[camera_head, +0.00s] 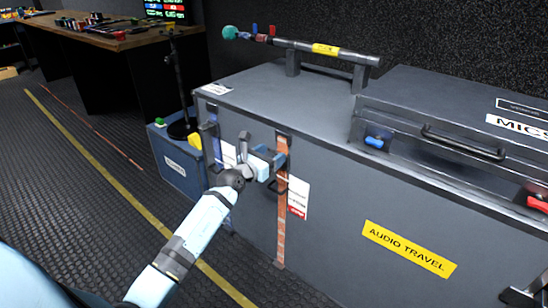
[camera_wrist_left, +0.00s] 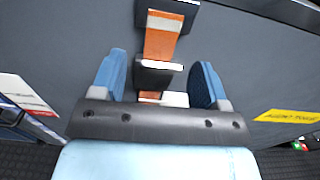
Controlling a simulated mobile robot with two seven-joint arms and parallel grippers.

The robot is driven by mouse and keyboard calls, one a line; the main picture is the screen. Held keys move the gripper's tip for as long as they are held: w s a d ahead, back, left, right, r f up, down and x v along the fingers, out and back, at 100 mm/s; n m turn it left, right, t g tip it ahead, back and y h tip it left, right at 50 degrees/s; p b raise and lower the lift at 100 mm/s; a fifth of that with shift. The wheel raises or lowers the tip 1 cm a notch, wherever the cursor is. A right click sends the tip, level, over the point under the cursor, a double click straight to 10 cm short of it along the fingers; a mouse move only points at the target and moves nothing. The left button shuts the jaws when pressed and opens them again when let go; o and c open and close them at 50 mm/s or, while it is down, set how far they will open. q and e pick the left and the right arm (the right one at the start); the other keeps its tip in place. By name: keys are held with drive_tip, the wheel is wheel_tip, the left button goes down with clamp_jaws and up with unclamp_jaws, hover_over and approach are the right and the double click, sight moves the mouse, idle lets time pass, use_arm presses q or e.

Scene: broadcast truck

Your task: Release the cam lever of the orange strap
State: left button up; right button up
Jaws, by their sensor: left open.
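The orange strap (camera_head: 281,232) runs down the front of a large grey case. In the left wrist view the strap (camera_wrist_left: 161,42) passes under a dark buckle piece (camera_wrist_left: 172,7) at the top. A dark, light-edged lever-like part (camera_wrist_left: 158,74) crosses it lower down. My left gripper (camera_head: 271,163) is at the upper part of the strap, and its hand hides some of the buckle in the head view. In the wrist view its blue fingers (camera_wrist_left: 160,66) are open, one on each side of the strap and lever part, with gaps visible. My right gripper is not seen.
The grey case (camera_head: 340,225) has a yellow label (camera_head: 408,247), a black handle (camera_head: 463,143) and a rail (camera_head: 325,52) on top. A blue strap (camera_head: 213,138) is left of the orange one. A blue box (camera_head: 180,168) stands beside the case. The floor at left is clear.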

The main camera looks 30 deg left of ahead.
use_arm(q)
drive_tip(key=shift+w+d, duration=0.1)
drive_tip(key=shift+w, duration=0.85)
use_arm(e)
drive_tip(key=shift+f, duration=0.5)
use_arm(q)
drive_tip(key=shift+c, duration=0.2)
drive_tip(key=c, duration=0.9)
drive_tip(key=r+g+p, duration=0.1)
drive_tip(key=p, duration=0.5)
drive_tip(key=shift+w+r+p, duration=0.1)
drive_tip(key=shift+w+p, duration=0.05)
drive_tip(key=shift+p, duration=0.2)
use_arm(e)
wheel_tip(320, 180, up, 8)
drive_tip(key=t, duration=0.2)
use_arm(q)
drive_tip(key=shift+p, duration=0.7)
drive_tip(key=g+p, duration=0.1)
drive_tip(key=p, duration=0.2)
drive_tip(key=shift+w+f, duration=0.15)
drive_tip(key=shift+f, duration=0.2)
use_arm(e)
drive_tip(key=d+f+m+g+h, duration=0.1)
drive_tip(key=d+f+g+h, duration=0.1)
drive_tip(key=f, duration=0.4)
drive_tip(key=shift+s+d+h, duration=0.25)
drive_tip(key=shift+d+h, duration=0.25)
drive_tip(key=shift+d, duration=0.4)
